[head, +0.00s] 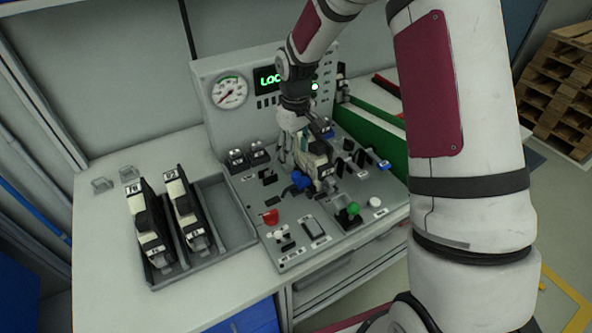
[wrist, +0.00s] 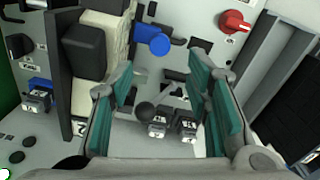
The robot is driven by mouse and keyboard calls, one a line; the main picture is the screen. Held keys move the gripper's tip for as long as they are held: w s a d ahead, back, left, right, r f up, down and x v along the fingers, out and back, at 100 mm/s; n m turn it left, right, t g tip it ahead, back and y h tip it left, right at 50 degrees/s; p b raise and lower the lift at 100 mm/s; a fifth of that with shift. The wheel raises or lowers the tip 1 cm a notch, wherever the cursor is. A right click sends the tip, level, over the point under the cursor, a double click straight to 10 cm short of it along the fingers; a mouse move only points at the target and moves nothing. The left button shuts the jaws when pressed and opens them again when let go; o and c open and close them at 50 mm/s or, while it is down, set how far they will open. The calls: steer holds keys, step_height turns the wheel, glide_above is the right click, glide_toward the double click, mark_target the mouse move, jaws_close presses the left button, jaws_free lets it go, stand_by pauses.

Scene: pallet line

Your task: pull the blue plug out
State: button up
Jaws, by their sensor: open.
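A blue plug-like block (head: 384,164) sits at the right side of the control panel. In the wrist view the blue plug (wrist: 38,85) is at the left, with a pale label below it, outside my jaws. My gripper (head: 303,148) is over the panel, left of the blue plug. Its teal-padded fingers (wrist: 165,100) are apart, with nothing held. The arm and module partly hide the panel.
A cream-and-black module (head: 320,160) stands on the panel beside my gripper. Two dark plugs (wrist: 172,124) show beyond the open jaws. A red knob (head: 271,217) and green knob (head: 353,208) are at the front. A grey tray (head: 236,215) holds two modules at left.

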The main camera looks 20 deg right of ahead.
mark_target(296, 174)
step_height(296, 174, down, 8)
steer(key=shift+f+p, duration=0.15)
steer(key=shift+p, duration=0.35)
jaws_close()
